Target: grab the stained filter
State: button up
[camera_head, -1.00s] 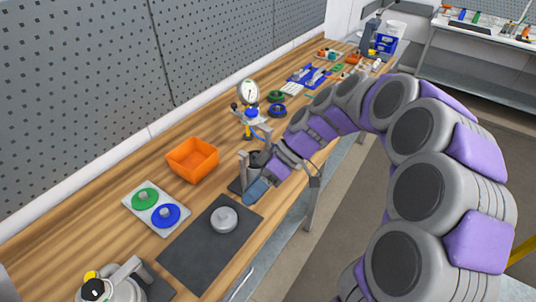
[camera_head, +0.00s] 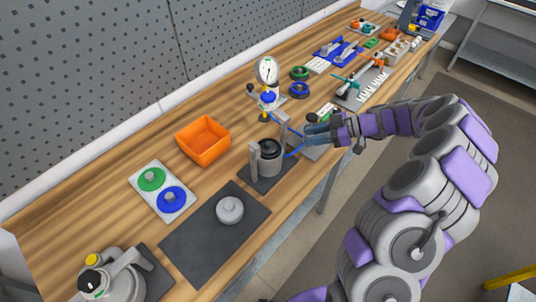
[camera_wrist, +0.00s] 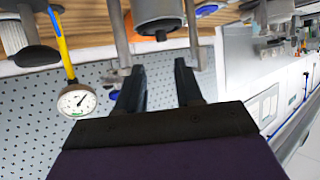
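I cannot clearly make out a stained filter in either view. A dark cylinder (camera_head: 268,158) with a black top stands between two grey posts on a dark base near the bench's front edge. A grey round lid-like piece (camera_head: 230,209) lies on a black mat (camera_head: 190,245). My gripper (camera_head: 310,134) is to the right of the cylinder, apart from it, over the bench's front side. In the wrist view my gripper (camera_wrist: 158,82) has its two dark fingers spread with nothing between them.
An orange bin (camera_head: 203,141) stands behind the mat. A white plate (camera_head: 163,205) carries a green disc (camera_head: 151,179) and a blue disc (camera_head: 171,200). A pressure gauge (camera_head: 267,71) stands behind the cylinder, and it shows in the wrist view (camera_wrist: 77,101). Tools crowd the far bench.

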send_near(275, 147)
jog(key=a, duration=0.4)
jog(key=b+x, duration=0.1)
jog(key=x, duration=0.4)
jog(key=shift+a+r, duration=0.15)
jog(key=shift+a, duration=0.1)
grip_shut()
dwell(0.3)
